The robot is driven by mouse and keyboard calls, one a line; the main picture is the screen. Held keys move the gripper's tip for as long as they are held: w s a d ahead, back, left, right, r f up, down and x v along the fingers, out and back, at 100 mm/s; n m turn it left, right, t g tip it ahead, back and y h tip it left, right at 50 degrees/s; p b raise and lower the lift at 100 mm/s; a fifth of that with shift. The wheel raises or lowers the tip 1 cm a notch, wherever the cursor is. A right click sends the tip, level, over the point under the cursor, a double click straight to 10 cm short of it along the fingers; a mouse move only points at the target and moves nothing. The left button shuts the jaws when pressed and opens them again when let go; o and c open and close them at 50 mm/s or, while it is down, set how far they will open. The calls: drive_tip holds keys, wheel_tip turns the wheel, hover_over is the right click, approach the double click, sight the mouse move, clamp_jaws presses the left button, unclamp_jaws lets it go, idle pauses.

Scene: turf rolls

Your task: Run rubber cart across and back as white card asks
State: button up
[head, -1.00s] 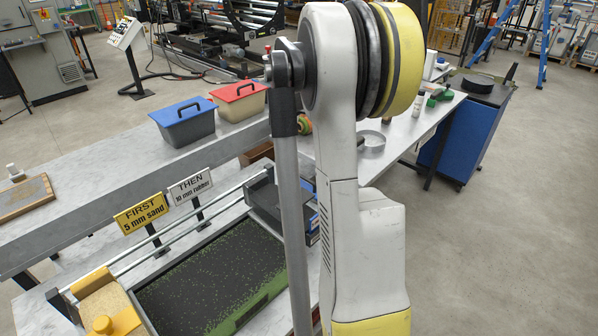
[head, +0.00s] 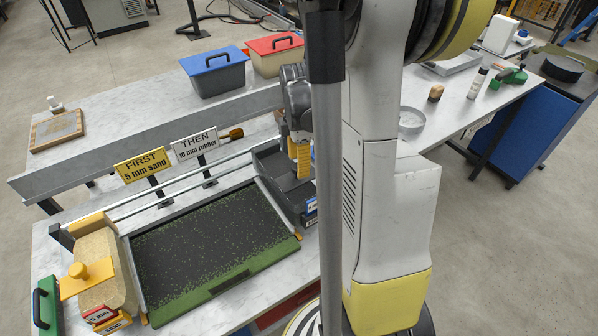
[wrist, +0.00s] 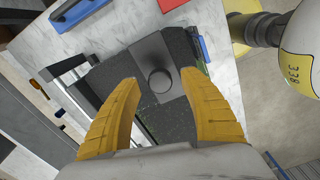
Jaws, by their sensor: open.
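The rubber cart (head: 270,165), dark grey, stands at the right end of the rails over the turf tray (head: 182,313). In the wrist view its grey top plate (wrist: 150,52) carries a round dark knob (wrist: 160,81), with black granules beside the plate. My gripper (head: 299,160) is over this cart; in the wrist view the open yellow fingers (wrist: 158,98) stand on either side of the knob, apart from it. The white card (head: 195,145) reads "THEN 10 mm rubber". The yellow card (head: 142,166) reads "FIRST 5 mm sand". The turf looks black with green flecks.
The sand cart (head: 100,266) with a yellow knob stands at the left end. A grey beam (head: 150,143) runs behind the cards. Blue-lidded (head: 215,75) and red-lidded (head: 276,58) bins stand behind the beam.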

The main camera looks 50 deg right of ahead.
drive_tip(key=shift+f, duration=1.25)
clamp_jaws()
drive_tip(key=shift+a, duration=0.15)
drive_tip(key=w+a, duration=0.3)
drive_tip(key=a, duration=1.1)
drive_tip(key=w+a+b, duration=0.1)
drive_tip(key=w+a, duration=0.3)
drive_tip(key=a, duration=1)
drive_tip(key=w+a+b, duration=0.1)
drive_tip(key=w+a, duration=0.2)
drive_tip(key=a, duration=1.2)
drive_tip(key=shift+w, duration=0.15)
drive_tip(key=shift+a, duration=0.1)
